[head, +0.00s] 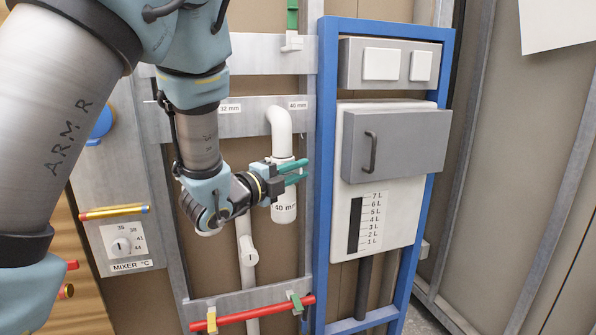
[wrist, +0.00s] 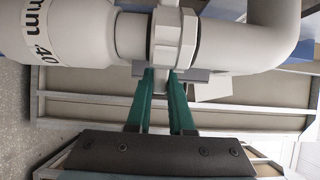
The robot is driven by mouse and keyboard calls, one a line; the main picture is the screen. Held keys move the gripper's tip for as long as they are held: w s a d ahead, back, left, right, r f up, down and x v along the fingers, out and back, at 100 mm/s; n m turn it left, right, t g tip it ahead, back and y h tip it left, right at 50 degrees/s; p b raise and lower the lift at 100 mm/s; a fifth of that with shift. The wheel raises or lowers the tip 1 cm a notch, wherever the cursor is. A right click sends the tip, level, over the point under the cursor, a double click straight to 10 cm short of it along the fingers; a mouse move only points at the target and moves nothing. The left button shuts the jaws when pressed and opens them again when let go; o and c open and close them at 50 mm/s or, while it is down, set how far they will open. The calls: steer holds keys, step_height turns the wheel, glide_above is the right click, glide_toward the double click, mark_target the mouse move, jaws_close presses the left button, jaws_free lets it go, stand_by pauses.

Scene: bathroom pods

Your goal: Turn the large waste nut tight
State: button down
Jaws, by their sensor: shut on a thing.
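The large waste nut (wrist: 174,38) is a white ribbed ring on the white 40 mm waste pipe. In the wrist view it sits between the wide body marked 40 mm (wrist: 85,36) and the bent pipe (wrist: 275,40). My gripper (head: 301,172) is at the nut's height in the head view, its green fingers reaching across the pipe below the white elbow (head: 281,122). In the wrist view the green fingers of my gripper (wrist: 166,74) run up to the nut, close together and shut on it. Their tips are partly hidden behind the nut.
A blue frame (head: 325,200) with a white cistern (head: 400,215) and grey box (head: 395,145) stands close on the right. A red rail (head: 260,313) lies below. A white pipe with a small valve (head: 249,257) and a mixer dial (head: 121,246) are on the left.

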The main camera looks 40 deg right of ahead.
steer(key=shift+d+t+b, duration=0.1)
steer(key=shift+t+b, duration=0.2)
steer(key=shift+b, duration=0.05)
steer(key=n+t+b, duration=0.1)
steer(key=d+n+t+y+b, duration=0.1)
steer(key=t, duration=0.1)
steer(key=shift+f+n+t, duration=0.15)
steer(key=shift+n+t, duration=0.15)
steer(key=shift+n, duration=0.1)
steer(key=n+t, duration=0.1)
steer(key=t+y, duration=0.1)
steer(key=d+n+t+y, duration=0.1)
steer(key=shift+w+n+t+b, duration=0.3)
steer(key=shift+b, duration=0.05)
steer(key=shift+w+d+n+t+y+p, duration=0.25)
steer(key=shift+w+n+t+y+p, duration=0.15)
steer(key=shift+n+t+y+p, duration=0.85)
steer(key=shift+w+d+n+t+y+p, duration=0.35)
steer(key=shift+n+t+y+p, duration=0.6)
steer(key=shift+y+p, duration=0.55)
steer(key=shift+w+d+n+t+y+p, duration=0.2)
steer(key=shift+w+n+t+y+p, duration=0.25)
steer(key=shift+n+t+y+p, duration=0.85)
steer(key=shift+y, duration=0.25)
